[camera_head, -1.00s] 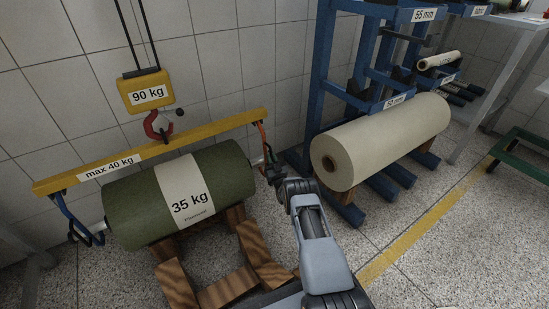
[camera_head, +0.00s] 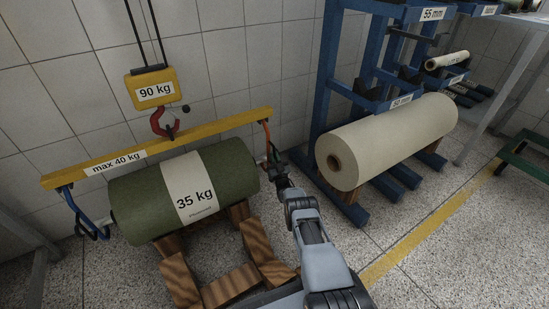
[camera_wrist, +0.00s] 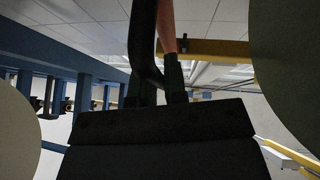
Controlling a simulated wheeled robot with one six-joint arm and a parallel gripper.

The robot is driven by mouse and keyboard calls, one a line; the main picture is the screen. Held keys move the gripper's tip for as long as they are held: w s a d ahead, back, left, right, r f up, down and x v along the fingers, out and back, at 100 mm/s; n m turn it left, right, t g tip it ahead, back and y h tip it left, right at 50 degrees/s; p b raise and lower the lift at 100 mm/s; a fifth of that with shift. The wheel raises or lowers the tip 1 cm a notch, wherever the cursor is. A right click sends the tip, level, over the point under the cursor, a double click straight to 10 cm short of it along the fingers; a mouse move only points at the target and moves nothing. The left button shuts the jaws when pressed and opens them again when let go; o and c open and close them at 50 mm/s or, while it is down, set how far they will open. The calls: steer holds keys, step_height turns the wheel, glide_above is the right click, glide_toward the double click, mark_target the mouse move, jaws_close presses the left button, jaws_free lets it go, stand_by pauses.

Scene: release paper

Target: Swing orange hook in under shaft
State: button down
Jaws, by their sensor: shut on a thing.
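The orange hook (camera_head: 267,136) hangs from the right end of the yellow beam (camera_head: 205,130). My gripper (camera_head: 274,165) is shut on its lower part, beside the right end of the green 35 kg roll (camera_head: 140,195). In the wrist view my gripper (camera_wrist: 172,95) has its dark fingers at the hook's dark rod, with the orange part (camera_wrist: 166,25) above. The shaft's right end is hidden behind the gripper and hook. I cannot tell whether the hook is under the shaft. The blue hook (camera_head: 85,222) hangs at the roll's left end.
A wooden cradle (camera_head: 230,285) stands under the green roll. A red crane hook (camera_head: 163,123) on the 90 kg block (camera_head: 152,90) meets the beam. To the right, a cream roll (camera_head: 385,140) lies at a blue rack (camera_head: 330,65), close to my arm.

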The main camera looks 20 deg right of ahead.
steer(key=shift+w+r, duration=0.1)
steer(key=c, duration=1.2)
jaws_free()
steer(key=shift+o, duration=0.2)
steer(key=p+v, duration=0.5)
steer(key=v, duration=0.9)
steer(key=shift+w, duration=0.1)
